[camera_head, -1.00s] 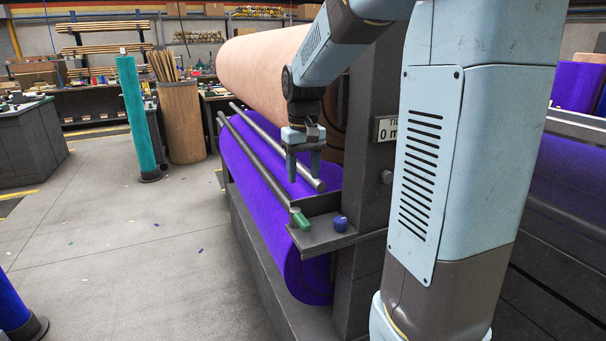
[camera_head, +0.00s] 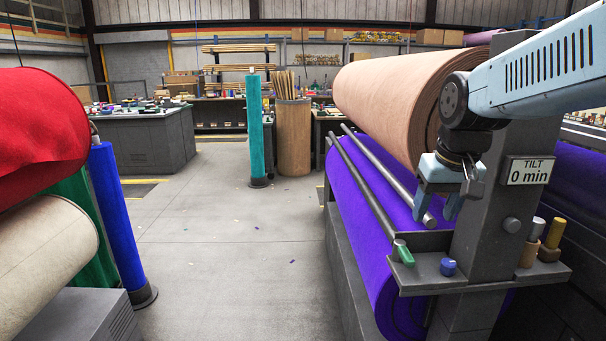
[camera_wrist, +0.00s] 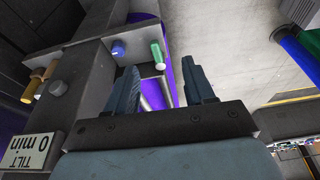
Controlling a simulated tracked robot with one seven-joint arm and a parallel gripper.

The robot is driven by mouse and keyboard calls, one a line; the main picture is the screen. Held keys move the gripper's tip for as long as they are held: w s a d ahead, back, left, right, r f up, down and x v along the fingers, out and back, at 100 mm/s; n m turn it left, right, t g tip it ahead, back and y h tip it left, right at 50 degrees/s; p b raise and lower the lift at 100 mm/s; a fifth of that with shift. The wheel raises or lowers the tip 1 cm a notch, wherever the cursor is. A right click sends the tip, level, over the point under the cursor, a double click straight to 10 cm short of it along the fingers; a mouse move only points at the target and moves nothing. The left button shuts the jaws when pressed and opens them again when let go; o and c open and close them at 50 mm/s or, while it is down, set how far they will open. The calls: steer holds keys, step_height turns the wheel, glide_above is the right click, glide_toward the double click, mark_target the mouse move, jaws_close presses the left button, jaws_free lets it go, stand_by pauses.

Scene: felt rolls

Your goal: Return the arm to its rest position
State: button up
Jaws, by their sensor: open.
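My gripper (camera_head: 433,205) is open and empty. In the head view it hangs in front of the dark machine post, above the purple felt roll (camera_head: 368,225) and near the ends of the two metal bars. In the wrist view the gripper (camera_wrist: 168,82) shows its two fingers apart, with nothing between them but part of the machine and floor behind. The green-handled knob (camera_head: 403,252) and the blue knob (camera_head: 448,267) sit on the shelf below the gripper, apart from it. They also show in the wrist view.
A peach felt roll (camera_head: 385,95) lies above the purple one. A post carries a "TILT 0 min" sign (camera_head: 530,171).

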steer(key=s+a+t, duration=0.1)
steer(key=s+t, duration=0.1)
steer(key=s, duration=0.6)
steer(key=shift+s, duration=0.3)
steer(key=shift+f, duration=0.1)
stand_by(1.6)
